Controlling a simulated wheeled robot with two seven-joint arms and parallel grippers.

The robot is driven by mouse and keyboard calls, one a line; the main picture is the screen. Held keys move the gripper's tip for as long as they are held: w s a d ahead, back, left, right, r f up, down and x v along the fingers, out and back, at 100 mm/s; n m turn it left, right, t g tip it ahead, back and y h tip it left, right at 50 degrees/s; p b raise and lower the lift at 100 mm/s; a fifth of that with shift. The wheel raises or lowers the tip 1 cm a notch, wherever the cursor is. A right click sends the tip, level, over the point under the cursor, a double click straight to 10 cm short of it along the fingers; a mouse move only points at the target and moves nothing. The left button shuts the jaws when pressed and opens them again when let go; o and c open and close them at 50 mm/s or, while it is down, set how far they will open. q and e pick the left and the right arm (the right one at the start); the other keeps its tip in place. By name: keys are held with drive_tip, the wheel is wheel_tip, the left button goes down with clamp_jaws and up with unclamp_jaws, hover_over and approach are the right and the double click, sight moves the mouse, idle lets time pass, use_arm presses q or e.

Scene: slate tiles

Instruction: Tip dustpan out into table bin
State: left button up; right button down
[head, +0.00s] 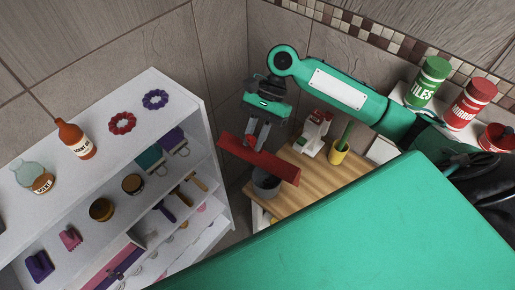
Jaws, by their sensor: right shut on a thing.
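The red dustpan (280,169) is in my right gripper (262,135), which is shut on it from above. The dustpan looks tilted, with its right end lower in the picture. The small grey table bin (266,186) stands on the wooden table (320,176), under the dustpan in the picture. The dustpan hides part of the bin's top, and I cannot tell whether they touch. I cannot see what is in the dustpan or the bin. My left gripper is not in view.
A yellow cup (338,153) with a green item and a white-and-red object (313,134) stand behind the bin. A white shelf unit (186,89) with bottles, brushes and jars fills the left. Green (430,82) and red (470,104) containers stand upper right.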

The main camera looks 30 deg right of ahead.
drive_tip(key=shift+r+t+h, duration=0.65)
drive_tip(key=shift+t+h, duration=0.05)
drive_tip(key=shift+h, duration=0.4)
drive_tip(key=t+h, duration=0.1)
drive_tip(key=r+t+h, duration=0.1)
drive_tip(key=h, duration=0.1)
drive_tip(key=shift+a+r+h, duration=0.1)
drive_tip(key=shift+r+h, duration=0.2)
drive_tip(key=r+t+h, duration=0.1)
drive_tip(key=h, duration=0.1)
drive_tip(key=t+h, duration=0.1)
drive_tip(key=shift+r+t+h, duration=0.3)
drive_tip(key=shift+r+h, duration=0.1)
drive_tip(key=shift+r+t+h, duration=0.2)
drive_tip(key=shift+t+h, duration=0.1)
drive_tip(key=shift+h, duration=0.3)
drive_tip(key=shift+s+f, duration=0.1)
